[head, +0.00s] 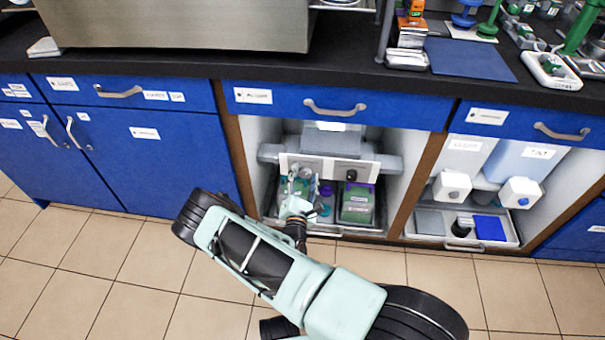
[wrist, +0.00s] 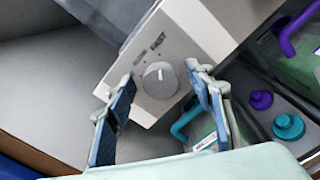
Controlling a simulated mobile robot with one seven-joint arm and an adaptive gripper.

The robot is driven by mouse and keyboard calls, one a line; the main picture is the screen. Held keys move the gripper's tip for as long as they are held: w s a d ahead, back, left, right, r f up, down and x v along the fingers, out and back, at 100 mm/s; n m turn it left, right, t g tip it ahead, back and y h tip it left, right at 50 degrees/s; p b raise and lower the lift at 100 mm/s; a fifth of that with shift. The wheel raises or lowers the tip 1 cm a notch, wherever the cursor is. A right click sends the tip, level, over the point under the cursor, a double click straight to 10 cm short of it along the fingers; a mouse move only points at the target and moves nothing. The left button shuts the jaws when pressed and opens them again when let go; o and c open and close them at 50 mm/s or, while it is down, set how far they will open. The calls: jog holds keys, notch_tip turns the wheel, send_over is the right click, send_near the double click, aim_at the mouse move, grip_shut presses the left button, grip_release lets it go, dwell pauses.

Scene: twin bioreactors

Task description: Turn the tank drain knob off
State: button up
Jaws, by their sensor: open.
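A round grey knob (wrist: 160,80) with a pale pointer mark sits on a white panel (wrist: 190,40); lettering beside it includes "FAST". My gripper (wrist: 161,75) is open, its two blue-padded fingers on either side of the knob; I cannot tell whether they touch it. In the head view my gripper (head: 298,207) reaches into the middle open cabinet, in front of the left part of the white panel (head: 328,168). A dark knob (head: 351,175) shows on the panel's right part. I cannot read which knob is labelled tank drain.
Below the panel, a tray holds green-based vessels, one on the right (head: 357,206). Purple (wrist: 261,100) and teal (wrist: 288,127) fittings lie right of my fingers. The right bay holds two tanks with white taps (head: 453,187). A countertop (head: 345,72) overhangs; the tiled floor is clear at left.

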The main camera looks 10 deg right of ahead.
jog(key=c, duration=1.2)
jog(key=shift+o, duration=0.2)
jog(key=shift+n, duration=0.3)
jog(key=n+p, duration=0.1)
jog(key=n, duration=0.2)
jog(key=shift+n, duration=0.3)
jog(key=n+p, duration=0.1)
jog(key=n, duration=0.3)
jog(key=shift+a+n, duration=0.15)
jog(key=shift+n, duration=0.15)
jog(key=n, duration=0.4)
jog(key=shift+w+n, duration=0.1)
jog(key=shift+n, duration=2.5)
